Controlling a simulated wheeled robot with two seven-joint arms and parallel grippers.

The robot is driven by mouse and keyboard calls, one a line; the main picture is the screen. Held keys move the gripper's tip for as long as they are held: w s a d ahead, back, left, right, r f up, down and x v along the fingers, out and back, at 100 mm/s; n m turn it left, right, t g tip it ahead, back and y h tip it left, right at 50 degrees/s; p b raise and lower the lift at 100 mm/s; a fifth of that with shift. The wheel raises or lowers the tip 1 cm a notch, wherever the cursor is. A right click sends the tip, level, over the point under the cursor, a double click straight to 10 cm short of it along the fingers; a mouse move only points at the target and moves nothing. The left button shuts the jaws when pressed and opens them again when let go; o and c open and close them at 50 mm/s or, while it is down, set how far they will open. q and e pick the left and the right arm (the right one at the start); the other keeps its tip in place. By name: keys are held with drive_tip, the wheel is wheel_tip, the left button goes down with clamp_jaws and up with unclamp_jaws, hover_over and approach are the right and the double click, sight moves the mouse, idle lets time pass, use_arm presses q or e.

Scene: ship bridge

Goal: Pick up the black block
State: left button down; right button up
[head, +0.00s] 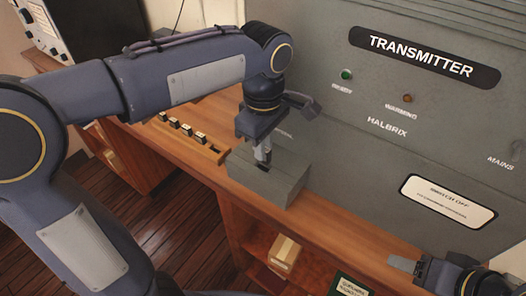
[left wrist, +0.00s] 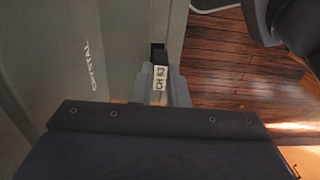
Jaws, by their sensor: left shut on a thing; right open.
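My left gripper (head: 263,158) points down at the top of a grey box (head: 285,188) on the desk, in front of the transmitter. It is shut on a black block (left wrist: 158,52). In the left wrist view the block has a white label that seems to read "CH 63", and it sits between the fingertips (left wrist: 161,92). In the head view the fingers mostly hide the block, and I cannot tell how far it sits in the box top. My right gripper (head: 405,265) is open and empty at the lower right.
A wooden rack (head: 213,153) holding several dark blocks with white labels stands on the desk (head: 335,222), left of the grey box. The large grey transmitter (head: 410,110) walls off the back. Shelves with books (head: 284,252) are under the desk.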

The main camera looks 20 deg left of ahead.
use_arm(q)
drive_tip(key=s+d+r+b, duration=0.1)
drive_tip(key=s+d+r, duration=0.4)
drive_tip(key=s+r, duration=0.4)
drive_tip(key=s, duration=0.3)
drive_tip(key=shift+s, duration=0.3)
